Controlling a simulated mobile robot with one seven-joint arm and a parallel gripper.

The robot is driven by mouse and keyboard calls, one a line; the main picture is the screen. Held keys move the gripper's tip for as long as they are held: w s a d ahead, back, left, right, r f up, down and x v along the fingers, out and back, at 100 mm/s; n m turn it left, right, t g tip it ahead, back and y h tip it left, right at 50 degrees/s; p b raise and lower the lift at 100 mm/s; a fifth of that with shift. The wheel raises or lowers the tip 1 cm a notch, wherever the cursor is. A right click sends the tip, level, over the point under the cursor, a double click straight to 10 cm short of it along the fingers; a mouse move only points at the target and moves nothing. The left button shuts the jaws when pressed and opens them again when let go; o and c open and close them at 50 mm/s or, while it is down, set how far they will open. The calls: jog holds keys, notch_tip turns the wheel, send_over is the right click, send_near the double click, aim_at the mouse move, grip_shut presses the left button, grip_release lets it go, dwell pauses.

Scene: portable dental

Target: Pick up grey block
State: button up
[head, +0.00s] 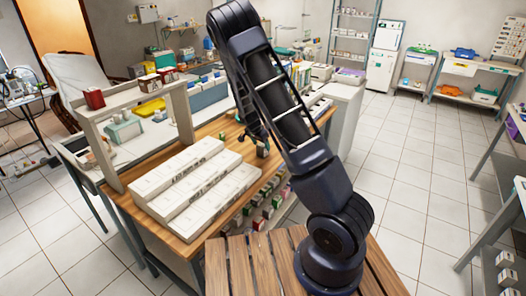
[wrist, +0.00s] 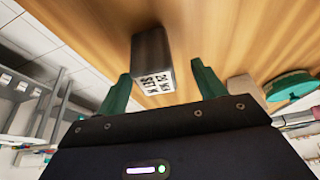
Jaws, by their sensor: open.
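The grey block (wrist: 150,48) is a small dark grey box with a white label printed in black. It sits on the wooden tabletop (wrist: 90,20) in the wrist view. My gripper (wrist: 161,68) is open, with one green finger to each side of the block in the picture. I see no contact, and I cannot tell how deep the block sits between the fingers. In the head view my gripper (head: 252,136) is low over the wooden table, partly hidden by my arm. A small dark block (head: 262,149) beside it appears to be the same one.
Long white boxes (head: 195,180) lie left of my gripper on the table. A white shelf (head: 135,98) stands behind them. A green round object (wrist: 290,86) and a pale block (wrist: 243,88) are right in the wrist view. Small colored boxes (head: 268,205) sit below the table edge.

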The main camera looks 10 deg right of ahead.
aim_at(262, 144)
jog(key=x, duration=0.3)
jog(key=shift+s+d+f, duration=0.2)
jog(key=shift+d+f, duration=0.05)
jog(key=shift+d, duration=0.1)
jog(key=shift+w+f, duration=0.15)
jog(key=shift+f, duration=0.3)
jog(key=c, duration=1.1)
